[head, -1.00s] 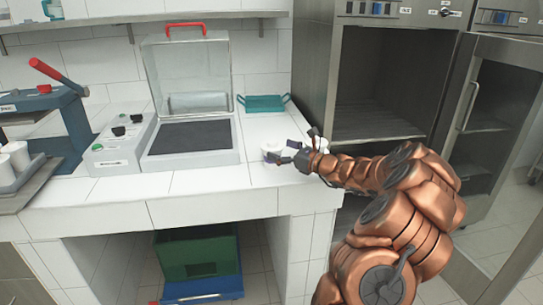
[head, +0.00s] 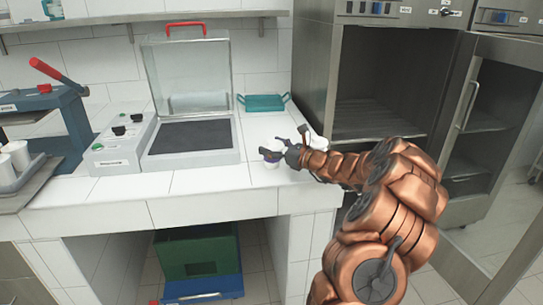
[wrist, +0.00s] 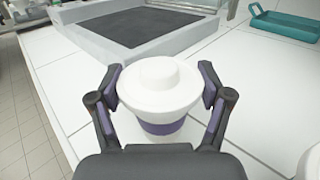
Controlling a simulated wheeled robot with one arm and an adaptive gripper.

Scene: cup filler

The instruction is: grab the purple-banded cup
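The purple-banded cup (wrist: 162,112) is white with a white lid and a purple band low on its side. It stands upright on the white tiled counter. In the head view the cup (head: 271,163) is partly hidden by my gripper (head: 277,152). In the wrist view my gripper (wrist: 160,90) is open, with one finger on each side of the cup. The finger pads are close to the cup's sides, and a narrow gap seems to show at each side. The cup's base is hidden behind the gripper body.
Another white item (wrist: 311,163) stands close at the right, cut off in the wrist view. Behind the cup are a grey machine with a clear raised lid (head: 190,80) and a teal tray (head: 264,103). The counter's front edge is near. A steel cabinet (head: 380,75) stands at right.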

